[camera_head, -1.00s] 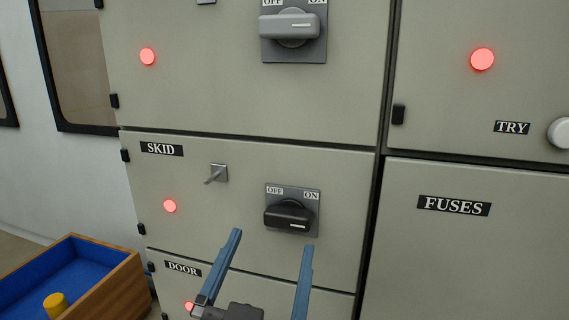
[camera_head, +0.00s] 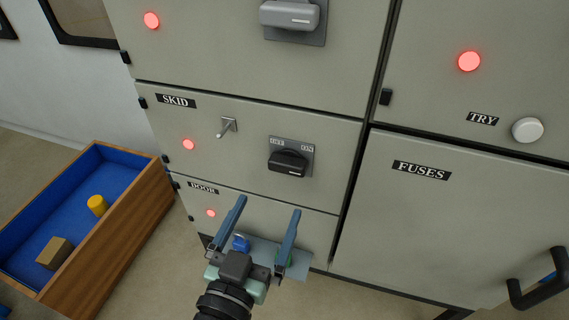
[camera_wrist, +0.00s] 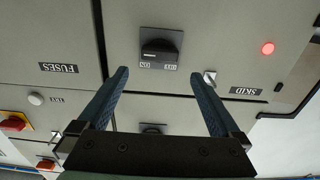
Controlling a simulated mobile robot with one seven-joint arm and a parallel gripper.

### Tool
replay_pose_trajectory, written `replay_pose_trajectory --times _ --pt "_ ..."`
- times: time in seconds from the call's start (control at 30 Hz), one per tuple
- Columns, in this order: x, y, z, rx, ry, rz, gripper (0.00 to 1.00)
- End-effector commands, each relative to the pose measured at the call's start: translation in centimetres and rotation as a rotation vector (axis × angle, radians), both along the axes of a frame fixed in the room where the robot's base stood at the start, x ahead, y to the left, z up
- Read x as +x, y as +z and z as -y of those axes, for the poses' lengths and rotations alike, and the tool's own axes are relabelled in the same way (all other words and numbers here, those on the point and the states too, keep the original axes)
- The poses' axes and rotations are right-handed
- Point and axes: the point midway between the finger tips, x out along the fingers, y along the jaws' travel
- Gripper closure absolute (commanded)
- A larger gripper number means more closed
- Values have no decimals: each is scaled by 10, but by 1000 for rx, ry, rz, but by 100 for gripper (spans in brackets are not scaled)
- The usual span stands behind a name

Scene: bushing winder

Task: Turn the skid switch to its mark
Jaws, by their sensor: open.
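The skid switch (camera_head: 288,163) is a black rotary handle on a grey plate with OFF and ON labels above it, on the SKID panel (camera_head: 250,115). Its handle lies roughly level, with a white line near its right end. It also shows upside down in the wrist view (camera_wrist: 158,50). My gripper (camera_head: 269,205) is open and empty, its two blue fingers pointing at the cabinet. In the head view the fingertips appear below the switch; in the wrist view (camera_wrist: 157,74) the switch lies between and beyond them. They look apart from it.
A small metal toggle (camera_head: 227,127) and a lit red lamp (camera_head: 188,144) are left of the switch. Another rotary switch (camera_head: 290,15) is above. A wooden box (camera_head: 125,235) with blue lining stands at the left. A dark handle (camera_head: 538,292) projects at lower right.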

Motion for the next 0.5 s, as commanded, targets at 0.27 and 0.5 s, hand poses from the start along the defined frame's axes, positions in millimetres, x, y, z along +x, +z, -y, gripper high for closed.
replay_pose_trajectory --times 0.27,0.5 --pt "58 2 19 -1 -2 3 0" --pt "89 1 29 0 -1 1 0"
